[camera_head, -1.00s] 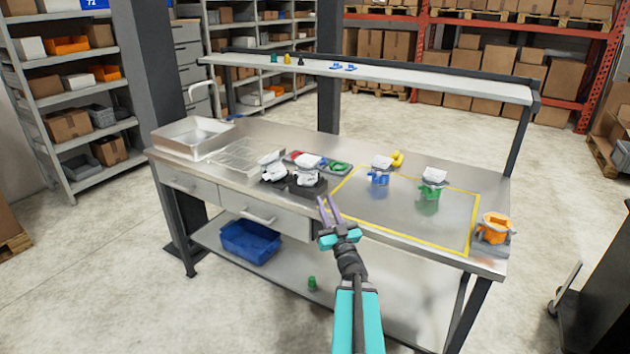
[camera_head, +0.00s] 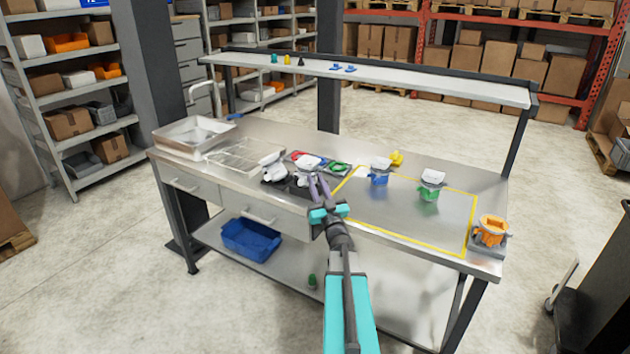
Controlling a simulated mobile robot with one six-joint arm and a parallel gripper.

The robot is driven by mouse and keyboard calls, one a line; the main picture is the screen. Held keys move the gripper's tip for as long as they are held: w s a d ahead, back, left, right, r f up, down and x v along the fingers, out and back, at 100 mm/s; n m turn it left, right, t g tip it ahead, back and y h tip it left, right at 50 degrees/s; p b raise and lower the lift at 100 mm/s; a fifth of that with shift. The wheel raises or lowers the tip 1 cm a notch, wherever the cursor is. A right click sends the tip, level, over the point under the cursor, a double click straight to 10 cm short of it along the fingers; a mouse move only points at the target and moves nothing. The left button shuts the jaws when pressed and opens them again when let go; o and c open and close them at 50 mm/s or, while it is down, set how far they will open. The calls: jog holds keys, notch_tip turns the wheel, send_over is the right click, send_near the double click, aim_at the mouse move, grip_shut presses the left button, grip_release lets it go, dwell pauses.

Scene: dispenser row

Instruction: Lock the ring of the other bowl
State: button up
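Several bowls with pale tops stand on the steel bench. A blue bowl (camera_head: 379,178) and a green bowl (camera_head: 429,193) stand upright inside the yellow outline. An orange bowl (camera_head: 491,229) sits on a grey base at the right end. Two white-topped dark units (camera_head: 273,175) stand left of the outline; my gripper partly hides the right one. My gripper (camera_head: 319,183) is at the front bench edge by that unit, its fingers seeming slightly apart with nothing visible between them. Whether it touches the unit, and whether any ring is locked, I cannot tell.
A tray (camera_head: 337,168) with red, blue and green rings lies behind the units. A yellow piece (camera_head: 396,157) lies behind the blue bowl. A metal pan (camera_head: 195,137) and wire rack (camera_head: 240,155) fill the left. A raised shelf (camera_head: 430,83) runs along the back. The outlined area's front is clear.

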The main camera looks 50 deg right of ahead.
jog(key=shift+w+d+r, duration=0.1)
jog(key=shift+w, duration=0.15)
